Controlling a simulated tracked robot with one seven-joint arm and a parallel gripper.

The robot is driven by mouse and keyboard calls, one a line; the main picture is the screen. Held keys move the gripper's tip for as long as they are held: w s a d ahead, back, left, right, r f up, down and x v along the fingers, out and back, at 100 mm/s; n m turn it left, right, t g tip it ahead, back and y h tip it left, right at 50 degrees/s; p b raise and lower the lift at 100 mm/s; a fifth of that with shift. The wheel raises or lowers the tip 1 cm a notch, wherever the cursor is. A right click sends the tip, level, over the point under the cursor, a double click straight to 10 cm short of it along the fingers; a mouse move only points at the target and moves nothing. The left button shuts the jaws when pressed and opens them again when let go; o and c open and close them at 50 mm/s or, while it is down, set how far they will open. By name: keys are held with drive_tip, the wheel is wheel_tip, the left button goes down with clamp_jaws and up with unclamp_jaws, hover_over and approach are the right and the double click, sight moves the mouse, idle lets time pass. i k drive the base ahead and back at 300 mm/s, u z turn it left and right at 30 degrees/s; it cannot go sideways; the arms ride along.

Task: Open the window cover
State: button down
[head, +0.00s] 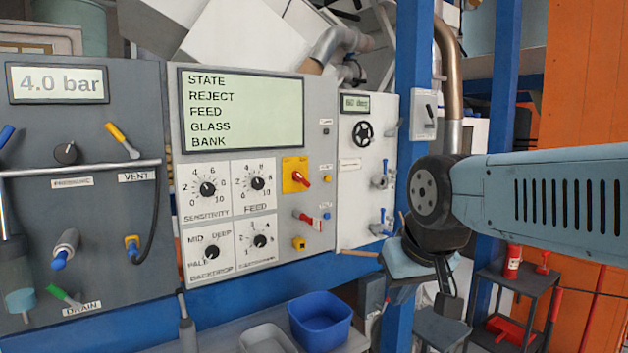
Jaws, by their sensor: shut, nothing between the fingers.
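I cannot pick out a window cover with certainty. A pale panel (350,205) stands right of the control panel, with a small display (355,103), a black round handwheel-like part (363,132) and blue-handled fittings (381,180) on its right side. My arm reaches in from the right, and its dark wrist joint hangs before the blue post. My gripper (443,275) shows as small dark parts below the wrist, shut and empty, right of and below the pale panel. It is apart from the panel's fittings as far as I see. The wrist partly hides it and the area behind.
A grey control panel (318,150) with dials and switches fills the middle. A gauge panel (110,220) is at left. A blue bin (320,318) and grey tray (268,340) stand below. A blue post (412,60) and a dark cart (515,283) are at right.

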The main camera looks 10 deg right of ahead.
sight(466, 122)
drive_tip(key=z, duration=0.1)
drive_tip(key=i, duration=1.5)
drive_tip(key=z, duration=1.6)
drive_tip(key=k, duration=0.3)
drive_tip(key=u, duration=0.75)
